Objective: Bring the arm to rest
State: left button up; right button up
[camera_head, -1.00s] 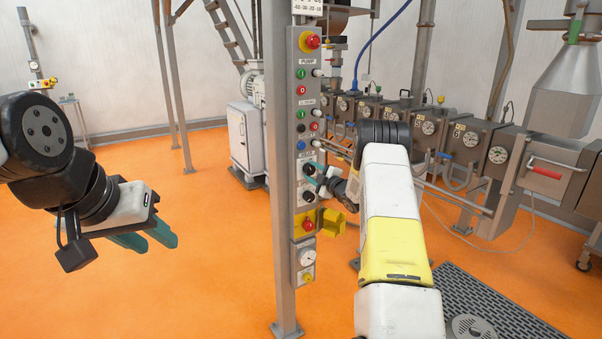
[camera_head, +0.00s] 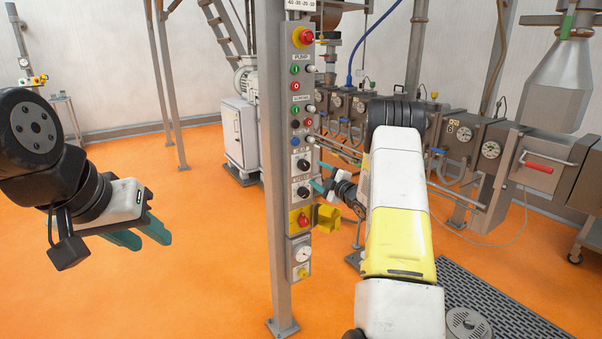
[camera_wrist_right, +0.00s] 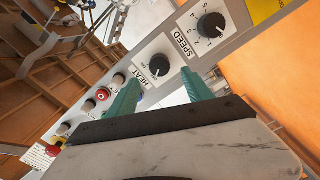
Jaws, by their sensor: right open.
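My right gripper (camera_head: 318,187) is open and empty, just right of the control panel (camera_head: 302,118). In the right wrist view its two green fingers (camera_wrist_right: 158,90) stand apart, with the black HEAT knob (camera_wrist_right: 159,67) showing between and beyond their tips. The SPEED knob (camera_wrist_right: 211,25) is further up and right there, clear of the fingers. Both knobs also show in the head view, HEAT (camera_head: 303,164) above SPEED (camera_head: 303,191). My left gripper (camera_head: 152,238) hangs over open floor at the left, its two green fingers apart with nothing between them.
The panel's grey post (camera_head: 274,200) stands between my arms. A yellow box (camera_head: 327,218) sticks out below the right gripper. Machine barrels with gauges (camera_head: 460,140) run behind my right arm. A floor grate (camera_head: 510,315) lies at right. Orange floor at left is clear.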

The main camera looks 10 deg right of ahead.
jog(key=shift+s, duration=0.1)
jog(key=s+r+m+g+h, duration=0.1)
jog(key=s+r+m+h, duration=0.15)
jog(key=r, duration=0.35)
jog(key=s+r+m+h, duration=0.1)
jog(key=r+m+h, duration=0.15)
jog(key=r, duration=0.45)
jog(key=s+a+r+m+g+h, duration=0.1)
jog(key=s+a+r+m+g, duration=0.15)
jog(key=s+r+m, duration=0.45)
jog(key=s+a+f+m+g, duration=0.1)
jog(key=s+a+g, duration=0.1)
jog(key=s, duration=1)
jog(key=s+a+f+m+g+y, duration=0.1)
jog(key=s+a, duration=0.4)
jog(key=s, duration=0.7)
jog(key=s+a+f+m+g+y, duration=0.1)
jog(key=s+a+g, duration=0.3)
jog(key=s, duration=0.9)
jog(key=shift+a+f+m, duration=0.2)
jog(key=shift+f+m, duration=0.5)
